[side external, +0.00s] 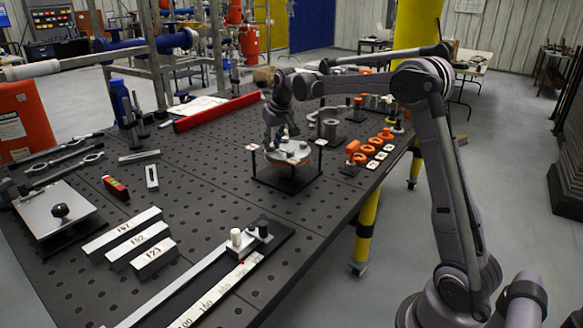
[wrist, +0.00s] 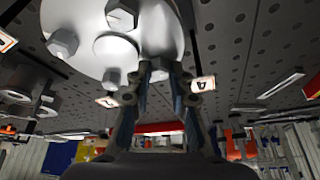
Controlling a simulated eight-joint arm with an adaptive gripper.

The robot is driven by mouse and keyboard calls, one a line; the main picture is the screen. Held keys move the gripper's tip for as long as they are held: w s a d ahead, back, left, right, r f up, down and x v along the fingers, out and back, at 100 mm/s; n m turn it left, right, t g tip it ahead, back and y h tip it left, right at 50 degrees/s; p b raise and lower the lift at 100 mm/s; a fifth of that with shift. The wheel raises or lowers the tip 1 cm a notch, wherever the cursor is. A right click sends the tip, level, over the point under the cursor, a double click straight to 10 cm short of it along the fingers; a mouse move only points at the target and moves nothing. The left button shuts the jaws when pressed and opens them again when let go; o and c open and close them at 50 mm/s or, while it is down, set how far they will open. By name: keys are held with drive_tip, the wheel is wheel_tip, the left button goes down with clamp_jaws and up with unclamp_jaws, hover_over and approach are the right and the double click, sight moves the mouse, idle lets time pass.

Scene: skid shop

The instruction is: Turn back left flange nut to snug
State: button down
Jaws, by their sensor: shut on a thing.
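The round metal flange (side external: 291,156) sits on a black stand in the middle of the perforated table. It fills the upper left of the wrist view (wrist: 88,14), with grey hex nuts (wrist: 62,42) around a raised centre. Another small nut (wrist: 112,78) shows left of my fingers. My gripper (side external: 273,143) reaches down onto the back left side of the flange in the side view. In the wrist view its fingertips (wrist: 160,72) close on a flange nut at the flange's edge. The fingers hide most of that nut.
White number tags (wrist: 202,84) stand around the flange. Orange parts (side external: 363,155) and a grey cylinder fixture (side external: 329,126) are to its right. A long red bar (side external: 217,112) lies behind. Labelled grey blocks (side external: 140,245) are front left. The table between is mostly clear.

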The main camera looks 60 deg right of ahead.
drive_tip(key=m+h, duration=0.1)
drive_tip(key=m, duration=0.2)
drive_tip(key=m+g, duration=0.1)
drive_tip(key=m, duration=0.1)
drive_tip(key=shift+w+a+r+m+h, duration=0.1)
drive_tip(key=shift+w+a+m+h, duration=0.1)
drive_tip(key=shift+m+h, duration=0.2)
idle(0.4)
drive_tip(key=c, duration=1.2)
unclamp_jaws()
